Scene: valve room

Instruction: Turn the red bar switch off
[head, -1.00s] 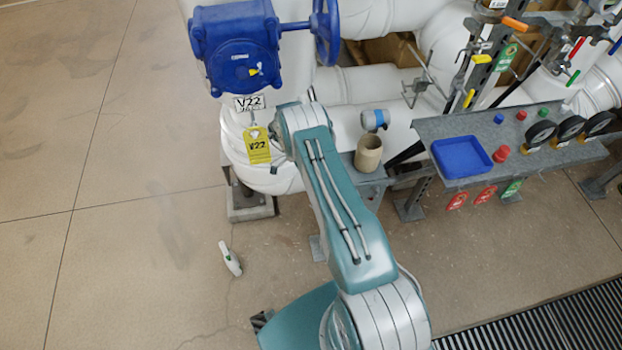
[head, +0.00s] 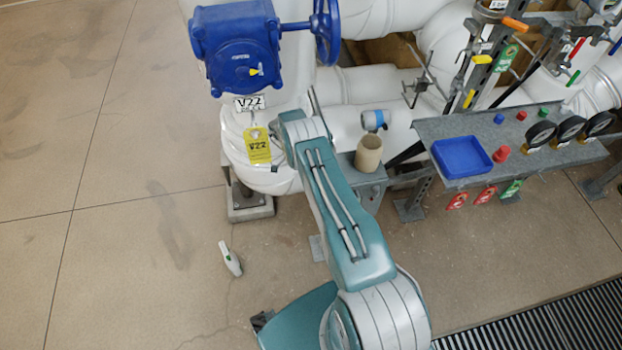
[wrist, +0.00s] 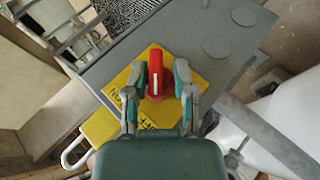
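In the wrist view, a red bar switch (wrist: 155,74) sits on a yellow diamond-shaped plate (wrist: 202,92) fixed to a grey panel (wrist: 190,30). The bar runs roughly up and down the picture, tilted slightly left at its top, with a white line on it. My gripper (wrist: 161,72) has one finger on each side of the red switch. The fingers stand apart and straddle it; the left one is close to the bar, and contact is unclear. In the head view my arm hides the gripper and the switch.
A blue valve gearbox (head: 242,58) and handwheel (head: 326,32) stand above my arm. A tan cup (head: 368,152) is right of it. A grey shelf (head: 440,128) holds a blue tray (head: 462,158) and several gauges. A white-and-green object (head: 230,259) lies on open floor at left.

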